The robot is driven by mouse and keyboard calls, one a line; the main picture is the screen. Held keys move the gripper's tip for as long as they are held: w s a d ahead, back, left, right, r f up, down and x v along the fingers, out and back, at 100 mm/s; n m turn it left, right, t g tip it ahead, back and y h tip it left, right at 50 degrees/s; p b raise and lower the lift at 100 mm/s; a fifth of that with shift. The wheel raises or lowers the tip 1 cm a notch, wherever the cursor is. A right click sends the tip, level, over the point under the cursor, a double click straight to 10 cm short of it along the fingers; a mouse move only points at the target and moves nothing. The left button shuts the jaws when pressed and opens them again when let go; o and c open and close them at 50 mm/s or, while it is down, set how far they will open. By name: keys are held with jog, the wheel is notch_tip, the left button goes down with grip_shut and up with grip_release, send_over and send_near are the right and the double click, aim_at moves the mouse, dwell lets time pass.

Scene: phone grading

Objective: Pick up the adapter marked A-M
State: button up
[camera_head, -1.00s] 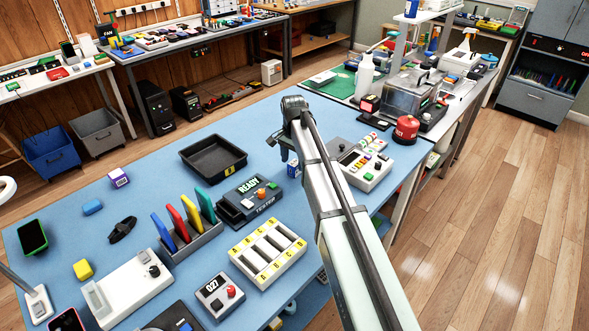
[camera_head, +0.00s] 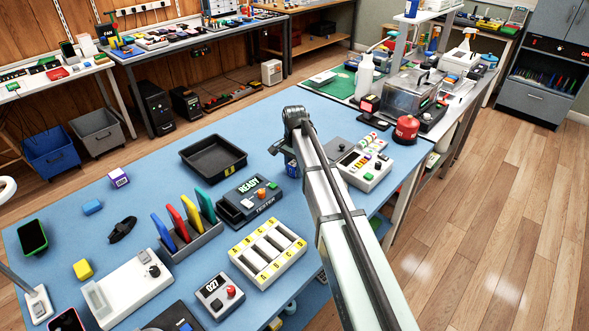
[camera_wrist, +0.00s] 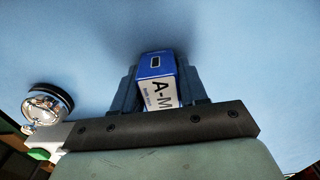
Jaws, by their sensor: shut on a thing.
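The adapter marked A-M (camera_wrist: 158,92) is a small blue and white block with a dark port slot on its blue end. In the wrist view it sits between the two dark fingers of my gripper (camera_wrist: 160,76), which is shut on it. Its A-M label faces the camera and looks tilted. In the head view my gripper (camera_head: 291,163) is low at the blue table, right of the black tray, and the adapter is mostly hidden there. I cannot tell whether the adapter touches the table.
A black tray (camera_head: 241,156) and the tester (camera_head: 247,204) lie left of my gripper. A grey control box (camera_head: 364,173) with coloured buttons stands to its right. A purple and white block (camera_head: 119,177) lies farther left. The blue table (camera_head: 262,125) behind my gripper is clear.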

jog(key=shift+c, duration=0.7)
